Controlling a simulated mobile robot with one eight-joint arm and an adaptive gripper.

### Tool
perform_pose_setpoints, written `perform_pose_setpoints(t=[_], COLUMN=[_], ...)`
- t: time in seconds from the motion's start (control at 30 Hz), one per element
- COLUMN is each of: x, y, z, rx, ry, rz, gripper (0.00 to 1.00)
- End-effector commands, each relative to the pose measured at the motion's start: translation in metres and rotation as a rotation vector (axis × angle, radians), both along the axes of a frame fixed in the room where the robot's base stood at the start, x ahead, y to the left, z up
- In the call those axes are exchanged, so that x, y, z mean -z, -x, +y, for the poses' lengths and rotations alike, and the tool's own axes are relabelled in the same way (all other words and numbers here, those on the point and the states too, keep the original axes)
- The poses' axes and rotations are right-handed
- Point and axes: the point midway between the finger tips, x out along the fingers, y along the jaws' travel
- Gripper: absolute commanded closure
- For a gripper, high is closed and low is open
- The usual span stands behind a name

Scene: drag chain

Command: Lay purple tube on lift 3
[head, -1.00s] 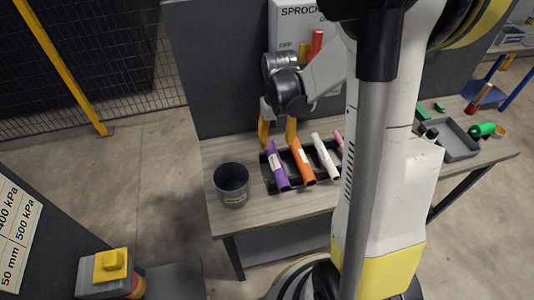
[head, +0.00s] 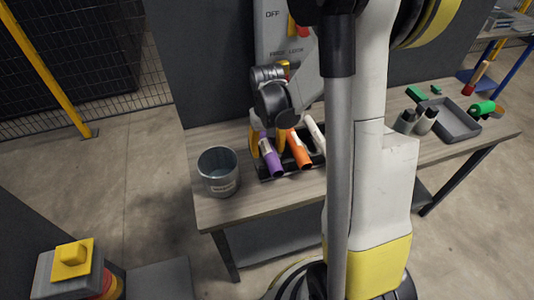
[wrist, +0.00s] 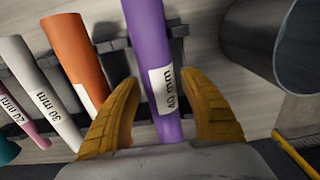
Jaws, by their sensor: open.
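The purple tube (head: 271,158) lies tilted in a dark rack on the table, at the rack's left end in the head view. In the wrist view, the purple tube (wrist: 150,45) has a white 40 mm label. My gripper (head: 268,148) is open, its yellow fingers low over the rack. In the wrist view, my gripper (wrist: 162,85) has one finger on each side of the purple tube, with gaps visible beside it. I cannot make out which thing is lift 3.
An orange tube (head: 298,150) and a white tube (head: 315,133) lie beside the purple one in the rack (wrist: 110,45). A grey bucket (head: 218,178) stands left of the rack. A grey tray (head: 455,122) is at right. A grey block with a yellow top (head: 73,258) is at lower left.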

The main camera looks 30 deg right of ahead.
Motion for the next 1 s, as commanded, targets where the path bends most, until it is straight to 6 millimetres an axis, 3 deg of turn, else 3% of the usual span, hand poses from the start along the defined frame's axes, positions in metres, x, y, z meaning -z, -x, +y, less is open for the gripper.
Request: perform_pose_setpoints(t=[0.23, 0.4, 0.63, 1.0], x=[0.000, 0.000, -0.004, -0.029], y=[0.000, 0.000, 0.000, 0.000], z=[0.000, 0.000, 0.000, 0.000], rx=[0.000, 0.000, 0.000, 0.000], ry=[0.000, 0.000, 0.000, 0.000], rz=[0.000, 0.000, 0.000, 0.000], gripper=[0.51, 1.00, 1.00, 1.00])
